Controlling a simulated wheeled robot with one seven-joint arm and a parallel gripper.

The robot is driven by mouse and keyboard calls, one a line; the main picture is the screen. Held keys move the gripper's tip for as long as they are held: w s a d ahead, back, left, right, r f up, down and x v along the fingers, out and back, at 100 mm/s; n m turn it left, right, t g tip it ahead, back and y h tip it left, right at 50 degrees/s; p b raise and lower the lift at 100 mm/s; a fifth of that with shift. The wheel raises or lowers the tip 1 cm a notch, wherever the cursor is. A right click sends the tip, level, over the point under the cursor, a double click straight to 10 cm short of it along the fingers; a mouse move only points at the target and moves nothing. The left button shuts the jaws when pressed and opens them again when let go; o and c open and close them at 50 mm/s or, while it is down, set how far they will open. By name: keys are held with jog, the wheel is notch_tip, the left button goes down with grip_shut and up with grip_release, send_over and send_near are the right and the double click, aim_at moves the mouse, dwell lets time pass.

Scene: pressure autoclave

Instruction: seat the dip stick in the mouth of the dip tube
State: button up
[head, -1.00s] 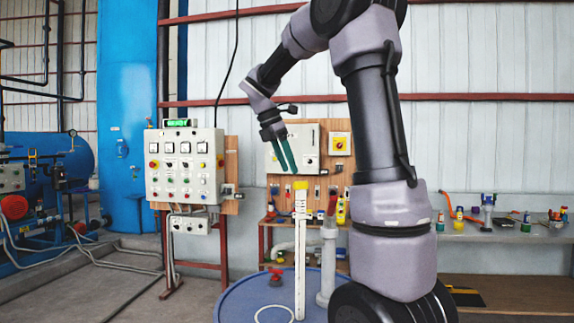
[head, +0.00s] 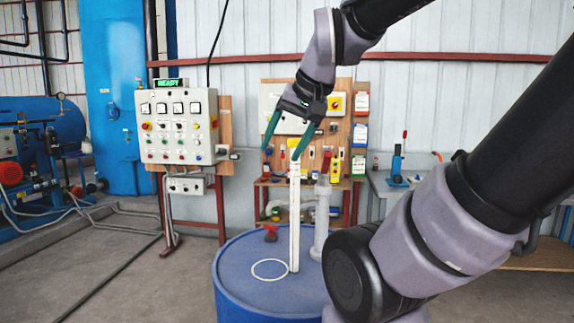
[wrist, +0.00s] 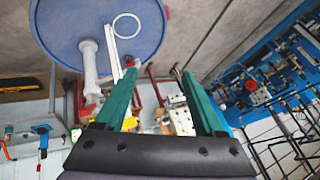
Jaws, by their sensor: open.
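A tall white stick with a yellow top, which looks like the dip stick (head: 295,215), stands upright on the blue drum. It also shows in the wrist view (wrist: 113,52), running behind one finger. A grey flanged upright tube (head: 322,220), perhaps the dip tube, stands just right of it on the drum; it also shows in the wrist view (wrist: 90,68). I cannot see into its mouth. My gripper (head: 281,153), with green fingers, is open and empty near the stick's top. One finger overlaps the stick in the head view. The fingers (wrist: 158,72) are not around the stick.
The blue drum (head: 235,275) has a white ring (head: 270,269) and a red valve knob (head: 271,233) on its lid. A control panel (head: 178,127) stands at left. A tool board and bench are behind. The floor left of the drum is mostly clear.

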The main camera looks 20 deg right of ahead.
jog(key=w+d+r+m+g+h, duration=0.1)
jog(key=w+d+r+m+g, duration=0.1)
jog(key=w+d+m, duration=0.3)
jog(key=w+d+r+m+g+h, duration=0.1)
jog(key=w+m+g, duration=0.1)
jog(key=w, duration=0.5)
jog(key=m+g, duration=0.3)
jog(key=m, duration=0.3)
send_over(294, 176)
jog(key=w, duration=0.1)
jog(key=shift+d+f, duration=0.3)
jog(key=shift+f, duration=0.35)
jog(key=shift+w+d+f, duration=0.15)
jog(key=shift+w+f, duration=0.05)
notch_tip(294, 176, down, 11)
jog(key=shift+s+r, duration=0.1)
jog(key=shift+r, duration=0.1)
grip_shut()
